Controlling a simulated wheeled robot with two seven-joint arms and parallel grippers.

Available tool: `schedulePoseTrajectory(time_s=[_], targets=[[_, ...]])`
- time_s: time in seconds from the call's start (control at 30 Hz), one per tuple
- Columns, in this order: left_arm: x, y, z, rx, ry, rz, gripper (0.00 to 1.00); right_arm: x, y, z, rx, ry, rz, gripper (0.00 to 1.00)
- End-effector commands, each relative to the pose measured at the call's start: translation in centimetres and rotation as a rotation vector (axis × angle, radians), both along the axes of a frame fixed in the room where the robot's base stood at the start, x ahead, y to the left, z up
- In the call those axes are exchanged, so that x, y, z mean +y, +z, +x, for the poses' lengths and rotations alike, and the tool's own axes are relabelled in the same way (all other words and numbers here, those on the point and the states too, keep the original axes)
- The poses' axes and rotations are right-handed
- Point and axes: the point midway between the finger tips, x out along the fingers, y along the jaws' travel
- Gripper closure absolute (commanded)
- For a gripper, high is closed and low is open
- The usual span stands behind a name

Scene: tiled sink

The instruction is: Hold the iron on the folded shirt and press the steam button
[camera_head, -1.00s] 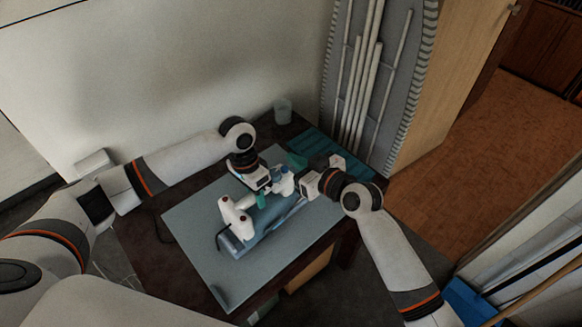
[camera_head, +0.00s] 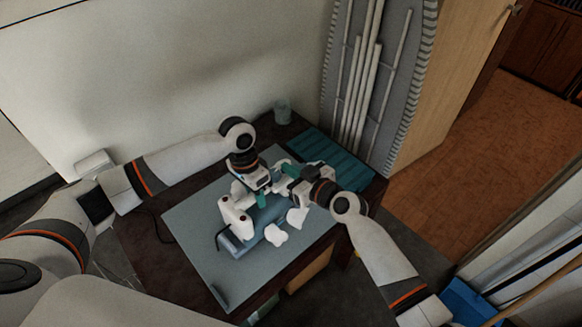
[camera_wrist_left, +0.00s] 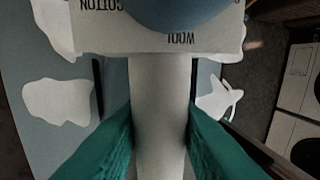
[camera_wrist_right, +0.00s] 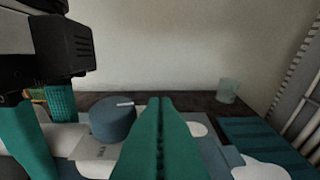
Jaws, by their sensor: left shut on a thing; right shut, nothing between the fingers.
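The white iron (camera_head: 235,218) rests on the blue folded shirt (camera_head: 265,214), on a pale blue mat (camera_head: 205,255). My left gripper (camera_head: 262,199) is shut on the iron's white handle (camera_wrist_left: 158,115), between its green fingers. A blue dial (camera_wrist_right: 112,120) and a white plate marked COTTON and WOOL (camera_wrist_left: 90,32) are on the iron. My right gripper (camera_wrist_right: 160,100) is shut and empty beside the dial; contact with the iron cannot be told. No separate steam button can be made out. White cloud-like blobs (camera_head: 276,236), like steam puffs, surround the iron.
A ridged teal tray (camera_head: 335,157) lies at the table's back right, behind my right gripper. A clear cup (camera_head: 283,112) stands at the back corner. A grey panel with pale rods (camera_head: 355,100) stands behind.

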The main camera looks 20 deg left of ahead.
Motion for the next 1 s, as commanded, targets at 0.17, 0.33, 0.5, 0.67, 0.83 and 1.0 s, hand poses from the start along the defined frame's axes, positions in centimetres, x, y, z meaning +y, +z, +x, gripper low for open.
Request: schedulePoseTrajectory(time_s=[0.17,0.33,0.5,0.67,0.83,1.0], targets=[[-0.1,0.3,0.1,-0.005,-0.002,-0.005,1.00,-0.2,-1.2,-0.1,0.007,-0.001,-0.013,1.00],[-0.2,0.4,0.1,-0.004,-0.003,-0.006,1.00,-0.3,-1.5,-0.2,0.011,0.000,-0.017,1.00],[-0.2,0.4,0.1,-0.005,-0.004,-0.006,1.00,-0.3,-1.2,-0.2,0.013,0.001,-0.017,1.00],[-0.1,0.3,0.1,-0.005,-0.003,-0.005,1.00,-0.3,0.8,-0.1,0.007,-0.001,-0.014,1.00],[-0.1,0.3,0.1,-0.004,-0.001,-0.003,1.00,-1.6,3.4,-0.7,0.003,-0.004,-0.010,1.00],[-0.1,0.3,0.1,-0.004,-0.001,-0.003,1.00,-4.5,4.5,-2.5,0.000,-0.003,-0.007,1.00]])
